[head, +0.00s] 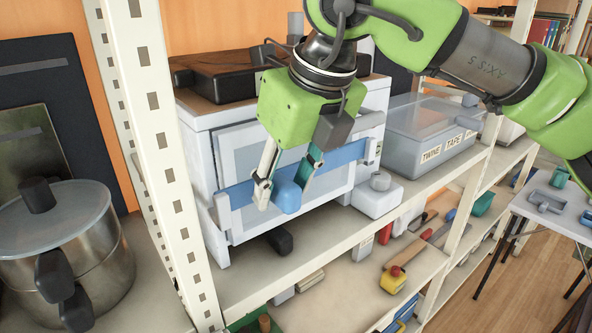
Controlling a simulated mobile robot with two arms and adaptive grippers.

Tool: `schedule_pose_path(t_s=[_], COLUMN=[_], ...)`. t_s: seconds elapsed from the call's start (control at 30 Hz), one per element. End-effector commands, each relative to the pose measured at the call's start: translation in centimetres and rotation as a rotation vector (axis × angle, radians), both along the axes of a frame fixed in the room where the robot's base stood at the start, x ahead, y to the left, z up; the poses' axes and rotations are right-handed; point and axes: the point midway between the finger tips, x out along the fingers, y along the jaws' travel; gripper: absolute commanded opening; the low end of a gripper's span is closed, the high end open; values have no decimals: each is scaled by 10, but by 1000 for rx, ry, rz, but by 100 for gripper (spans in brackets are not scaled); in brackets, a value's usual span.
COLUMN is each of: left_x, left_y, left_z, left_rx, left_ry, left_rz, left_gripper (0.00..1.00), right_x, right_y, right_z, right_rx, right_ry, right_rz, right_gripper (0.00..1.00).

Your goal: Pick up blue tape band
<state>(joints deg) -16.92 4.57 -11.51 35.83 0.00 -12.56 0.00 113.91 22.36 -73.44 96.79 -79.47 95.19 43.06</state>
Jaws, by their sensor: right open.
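The blue tape band (344,154) runs across the front of a white box-like cabinet (206,172), over its pale framed door. A rounded blue piece (287,197) shows at the band between my fingers; I cannot tell whether it is part of the band. My right gripper (285,190) is open in front of the band, pointing down, one finger on each side of the blue piece. Its fingers hide part of the band. Contact cannot be told. My left gripper is not in view.
A white shelf upright (158,150) stands left of the cabinet, with a lidded metal pot (75,262) beyond it. A clear bin (432,140) labelled for twine and tape stands on the right. Dark items (215,80) lie on top of the cabinet. Tools lie on the lower shelf.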

Motion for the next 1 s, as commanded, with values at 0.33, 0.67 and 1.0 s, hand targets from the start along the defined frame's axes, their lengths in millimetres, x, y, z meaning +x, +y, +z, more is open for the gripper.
schedule_pose_path(t_s=[0.33, 0.67, 1.0], left_x=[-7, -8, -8], left_y=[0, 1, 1], left_z=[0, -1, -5], left_rx=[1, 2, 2], left_ry=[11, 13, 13], left_rz=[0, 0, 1], left_gripper=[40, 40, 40], right_x=[1, 1, 1], right_y=[0, 0, 1], right_z=[-2, -2, 18], right_rx=[2, 1, 3], right_ry=[0, -1, -3], right_rz=[-1, -1, -3], right_gripper=[17, 0, 0])
